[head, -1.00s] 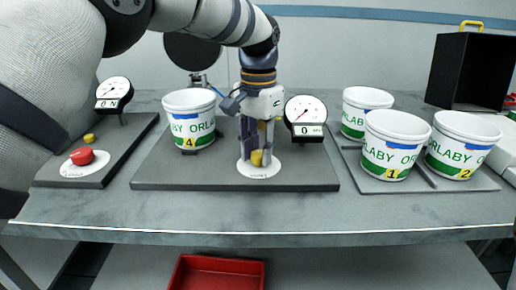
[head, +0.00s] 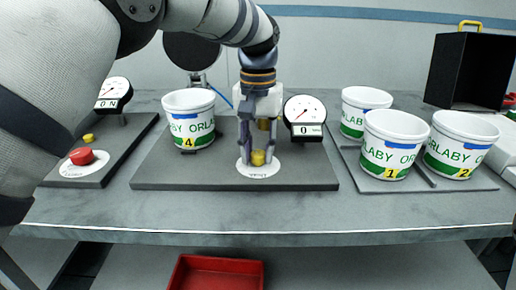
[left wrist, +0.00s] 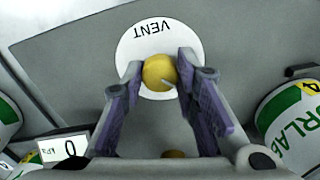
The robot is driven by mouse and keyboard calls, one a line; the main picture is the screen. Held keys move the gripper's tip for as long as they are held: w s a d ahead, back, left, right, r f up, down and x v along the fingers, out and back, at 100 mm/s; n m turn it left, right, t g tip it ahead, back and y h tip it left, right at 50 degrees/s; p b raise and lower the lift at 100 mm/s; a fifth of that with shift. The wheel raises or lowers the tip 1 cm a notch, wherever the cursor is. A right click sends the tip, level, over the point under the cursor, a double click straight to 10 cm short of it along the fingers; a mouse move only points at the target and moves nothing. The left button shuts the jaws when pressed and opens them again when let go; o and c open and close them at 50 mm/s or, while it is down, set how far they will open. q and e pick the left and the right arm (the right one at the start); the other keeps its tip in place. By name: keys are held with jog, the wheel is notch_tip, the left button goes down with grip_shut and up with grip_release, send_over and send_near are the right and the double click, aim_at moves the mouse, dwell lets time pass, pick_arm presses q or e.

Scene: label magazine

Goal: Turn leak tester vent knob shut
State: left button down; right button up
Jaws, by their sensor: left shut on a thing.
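The yellow vent knob (head: 258,158) sits on a white round plate (head: 259,171) on the grey leak tester base (head: 215,178). In the left wrist view the plate reads VENT (left wrist: 183,52), and the knob (left wrist: 159,72) shows a pale pointer mark toward its lower right. My left gripper (head: 258,160) points straight down and is shut on the knob, one finger at each side. The tester's dial (head: 305,109) reads 0; its display (left wrist: 66,147) also shows 0 kPa in the left wrist view. My right gripper is not in view.
White tub 4 (head: 188,120) stands on the tester base just left of my gripper. Tubs 1 (head: 393,145) and 2 (head: 461,146) and another (head: 363,112) stand on a tray at right. A red button (head: 81,156) is on the left base. The table's front strip is clear.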

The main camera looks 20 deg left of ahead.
aim_at(258, 153)
pick_arm(q)
jog(key=c, duration=1.2)
grip_release()
jog(key=shift+c, duration=0.2)
notch_tip(258, 153, up, 12)
